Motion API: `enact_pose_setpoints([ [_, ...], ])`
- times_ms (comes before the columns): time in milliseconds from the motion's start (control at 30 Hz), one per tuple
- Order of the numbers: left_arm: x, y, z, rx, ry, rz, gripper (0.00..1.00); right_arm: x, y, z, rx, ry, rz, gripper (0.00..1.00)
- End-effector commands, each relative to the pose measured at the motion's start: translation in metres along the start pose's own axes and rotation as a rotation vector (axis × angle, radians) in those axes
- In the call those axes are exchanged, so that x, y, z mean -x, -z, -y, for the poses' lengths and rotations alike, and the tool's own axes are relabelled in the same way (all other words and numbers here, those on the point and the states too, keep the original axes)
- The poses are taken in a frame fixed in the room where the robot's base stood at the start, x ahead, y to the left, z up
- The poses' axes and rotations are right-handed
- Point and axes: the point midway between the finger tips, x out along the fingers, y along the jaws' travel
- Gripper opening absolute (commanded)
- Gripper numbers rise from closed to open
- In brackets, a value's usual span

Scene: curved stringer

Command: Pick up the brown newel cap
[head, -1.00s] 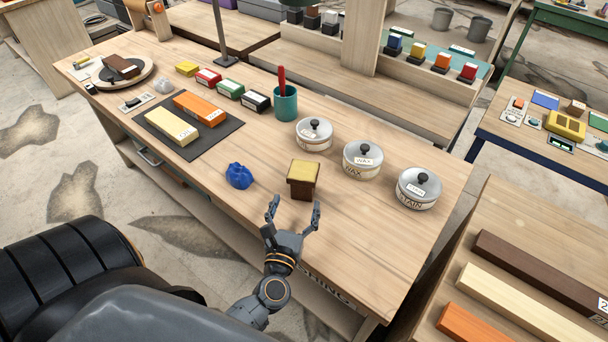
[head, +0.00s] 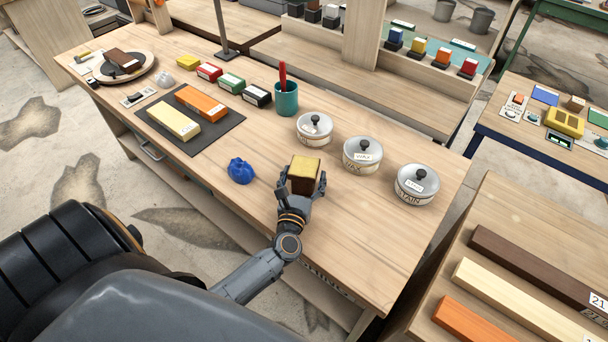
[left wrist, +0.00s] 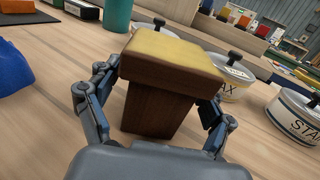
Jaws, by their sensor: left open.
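The brown newel cap (head: 303,183), a dark brown block with a yellowish top, stands upright on the wooden workbench. It also shows large in the middle of the left wrist view (left wrist: 155,105). My left gripper (head: 302,187) is open, with one finger on each side of the cap. In the left wrist view the left finger lies close against the cap's left side, and the right finger is by its right side; whether they touch cannot be told. The cap's lower front is partly hidden by the gripper in the head view. My right gripper is not in view.
A crumpled blue item (head: 241,171) lies just left of the cap. Lidded tins, one marked WAX (head: 362,156), stand behind and to the right. A teal cup (head: 286,98) stands farther back. The bench front right of the gripper is clear.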

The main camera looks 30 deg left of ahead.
Motion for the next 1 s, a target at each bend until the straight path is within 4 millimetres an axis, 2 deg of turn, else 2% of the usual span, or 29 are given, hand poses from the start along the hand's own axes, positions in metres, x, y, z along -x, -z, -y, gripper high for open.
enact_pose_setpoints([
  [33,0.0,0.0,0.0,0.0,0.0,0.0,0.75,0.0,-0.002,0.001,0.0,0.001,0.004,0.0],
  [300,0.0,0.0,0.0,0.0,0.0,0.0,0.2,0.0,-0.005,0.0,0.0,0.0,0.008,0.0],
  [333,0.0,0.0,0.0,0.0,0.0,0.0,0.16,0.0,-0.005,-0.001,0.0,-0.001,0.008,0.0],
  [567,0.0,-0.001,0.0,0.0,-0.001,0.002,0.16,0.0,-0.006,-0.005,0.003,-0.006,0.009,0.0],
  [733,0.0,-0.009,0.0,0.003,-0.003,0.002,0.16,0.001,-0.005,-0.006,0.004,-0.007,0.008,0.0],
  [867,0.0,-0.03,0.0,0.008,-0.003,0.004,0.16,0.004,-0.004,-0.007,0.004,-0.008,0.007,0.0],
  [1000,0.025,-0.063,-0.004,0.006,-0.003,0.0,0.16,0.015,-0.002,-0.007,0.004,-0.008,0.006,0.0],
])
